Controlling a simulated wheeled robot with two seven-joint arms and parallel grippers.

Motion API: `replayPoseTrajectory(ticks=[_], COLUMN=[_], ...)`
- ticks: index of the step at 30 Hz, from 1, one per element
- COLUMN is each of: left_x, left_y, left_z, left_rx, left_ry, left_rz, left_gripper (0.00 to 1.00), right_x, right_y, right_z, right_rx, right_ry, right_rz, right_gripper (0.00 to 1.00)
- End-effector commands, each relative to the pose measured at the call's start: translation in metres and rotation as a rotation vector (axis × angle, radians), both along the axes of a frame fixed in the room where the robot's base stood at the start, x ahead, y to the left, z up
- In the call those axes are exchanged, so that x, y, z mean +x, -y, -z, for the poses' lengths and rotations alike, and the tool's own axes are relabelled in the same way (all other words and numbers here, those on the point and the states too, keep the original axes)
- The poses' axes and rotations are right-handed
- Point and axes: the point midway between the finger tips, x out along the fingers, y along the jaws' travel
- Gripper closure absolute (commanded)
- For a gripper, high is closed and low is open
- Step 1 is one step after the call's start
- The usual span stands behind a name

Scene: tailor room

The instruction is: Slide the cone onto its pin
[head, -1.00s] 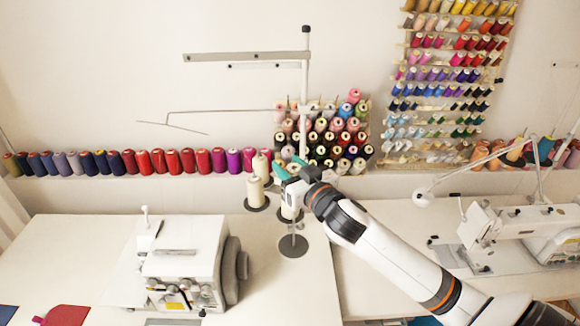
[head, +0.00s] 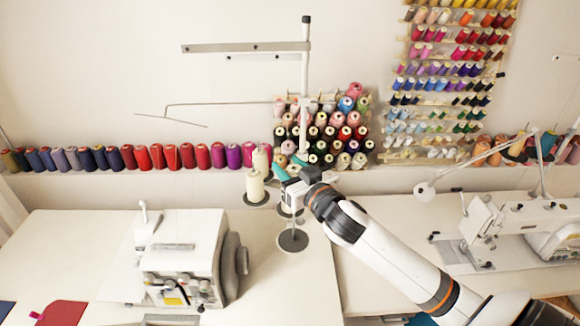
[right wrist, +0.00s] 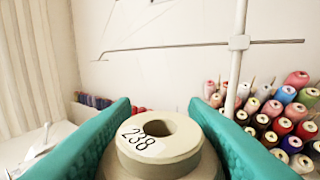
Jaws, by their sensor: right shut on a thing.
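My right gripper (head: 285,168) has teal fingers and is above the thread stand. In the right wrist view its fingers (right wrist: 160,125) are shut on a cream cone (right wrist: 160,150), marked 238 on top with a round hole. In the head view the gripper mostly hides this cone. Below it is a dark round disc (head: 293,240) with a thin upright pin (head: 292,222) and no cone on it. My left gripper is not in view.
The stand's tall pole (head: 305,90) rises close behind the gripper, with thin thread-guide arms (head: 245,47). A white serger (head: 185,260) is at left and a sewing machine (head: 510,225) at right. Spools fill the wall rack (head: 450,75) and shelf. The table front is clear.

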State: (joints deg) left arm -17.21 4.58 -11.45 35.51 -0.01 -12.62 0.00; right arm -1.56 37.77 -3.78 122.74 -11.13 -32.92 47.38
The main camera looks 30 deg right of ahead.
Motion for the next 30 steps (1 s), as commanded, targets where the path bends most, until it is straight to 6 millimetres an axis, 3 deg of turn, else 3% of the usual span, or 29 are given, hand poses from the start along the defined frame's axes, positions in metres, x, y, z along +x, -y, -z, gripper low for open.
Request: replayPoseTrajectory(ticks=[30], left_x=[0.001], left_y=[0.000], left_z=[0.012], left_rx=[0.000], left_ry=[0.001], left_rz=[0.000], left_gripper=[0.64], right_x=[0.000], right_y=[0.000], right_z=[0.018], right_rx=[0.000], right_ry=[0.001], right_rz=[-0.001], right_gripper=[0.84])
